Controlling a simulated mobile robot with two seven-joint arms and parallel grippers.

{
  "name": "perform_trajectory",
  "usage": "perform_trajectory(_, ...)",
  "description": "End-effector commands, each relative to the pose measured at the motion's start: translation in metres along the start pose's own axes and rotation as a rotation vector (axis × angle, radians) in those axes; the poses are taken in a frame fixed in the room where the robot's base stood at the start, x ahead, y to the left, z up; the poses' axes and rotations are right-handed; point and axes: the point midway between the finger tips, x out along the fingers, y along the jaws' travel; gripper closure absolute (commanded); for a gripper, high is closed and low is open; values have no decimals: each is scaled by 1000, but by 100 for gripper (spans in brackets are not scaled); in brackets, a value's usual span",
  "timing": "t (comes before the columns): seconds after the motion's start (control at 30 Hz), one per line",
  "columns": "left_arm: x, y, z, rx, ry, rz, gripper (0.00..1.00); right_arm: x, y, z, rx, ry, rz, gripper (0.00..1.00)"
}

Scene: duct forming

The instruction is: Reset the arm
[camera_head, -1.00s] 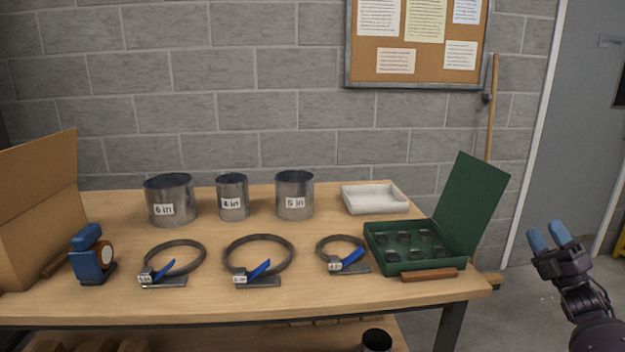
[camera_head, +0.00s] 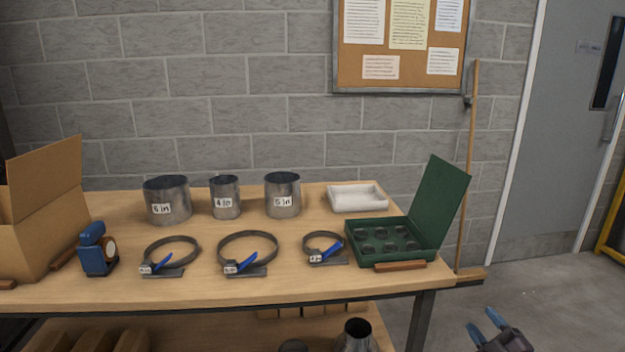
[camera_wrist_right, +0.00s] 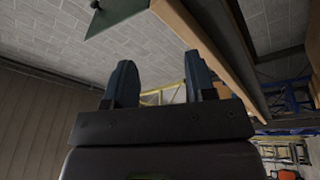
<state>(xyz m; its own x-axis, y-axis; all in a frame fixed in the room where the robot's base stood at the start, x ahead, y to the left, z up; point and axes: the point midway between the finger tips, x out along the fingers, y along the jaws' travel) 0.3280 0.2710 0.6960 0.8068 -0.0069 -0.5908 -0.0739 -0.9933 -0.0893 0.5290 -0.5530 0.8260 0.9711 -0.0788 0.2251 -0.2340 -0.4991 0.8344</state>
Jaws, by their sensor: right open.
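My right gripper (camera_head: 486,325) is low at the bottom right of the head view, off the table's right end and over the floor. Its two blue fingers are apart and nothing is between them. The same fingers show in the right wrist view (camera_wrist_right: 160,85), open and empty, with the table's edge (camera_wrist_right: 205,45) above and to the right. My left gripper is not in view.
On the table (camera_head: 310,287) stand metal ducts (camera_head: 283,197), ring clamps (camera_head: 247,250), a green open case (camera_head: 385,243), a white tray (camera_head: 357,198), a blue tool (camera_head: 97,250) and a cardboard box (camera_head: 45,220). A broom (camera_head: 470,170) leans at right.

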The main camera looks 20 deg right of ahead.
Motion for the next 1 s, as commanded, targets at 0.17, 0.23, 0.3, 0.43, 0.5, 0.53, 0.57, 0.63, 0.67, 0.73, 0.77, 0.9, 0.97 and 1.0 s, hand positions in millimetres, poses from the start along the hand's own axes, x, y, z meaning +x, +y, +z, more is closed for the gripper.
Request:
perform_trajectory(0.17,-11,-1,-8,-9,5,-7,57,-71,-70,-47,261,-179,-184,50)
perform_trajectory(0.23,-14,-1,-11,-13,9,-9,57,-100,-95,-68,362,-255,-249,50)
perform_trajectory(0.3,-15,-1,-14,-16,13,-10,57,-129,-116,-91,461,-335,-311,50)
perform_trajectory(0.43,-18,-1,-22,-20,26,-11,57,-180,-146,-136,632,-479,-410,50)
perform_trajectory(0.5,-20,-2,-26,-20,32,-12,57,-202,-156,-158,709,-546,-452,50)
perform_trajectory(0.53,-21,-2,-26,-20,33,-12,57,-211,-159,-166,736,-572,-466,50)
perform_trajectory(0.57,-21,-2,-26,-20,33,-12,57,-218,-162,-174,761,-595,-480,50)
perform_trajectory(0.63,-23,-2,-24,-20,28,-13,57,-231,-167,-188,808,-638,-504,50)
perform_trajectory(0.67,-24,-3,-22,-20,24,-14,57,-236,-169,-192,822,-653,-512,50)
perform_trajectory(0.73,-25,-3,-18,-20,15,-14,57,-242,-171,-200,844,-675,-525,50)
perform_trajectory(0.77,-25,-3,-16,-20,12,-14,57,-244,-172,-202,851,-682,-528,50)
perform_trajectory(0.9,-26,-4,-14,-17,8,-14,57,-246,-173,-203,858,-690,-532,50)
perform_trajectory(0.97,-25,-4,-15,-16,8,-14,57,-246,-174,-203,857,-689,-532,50)
perform_trajectory(1.0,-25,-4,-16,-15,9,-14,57,-246,-174,-203,857,-689,-532,50)
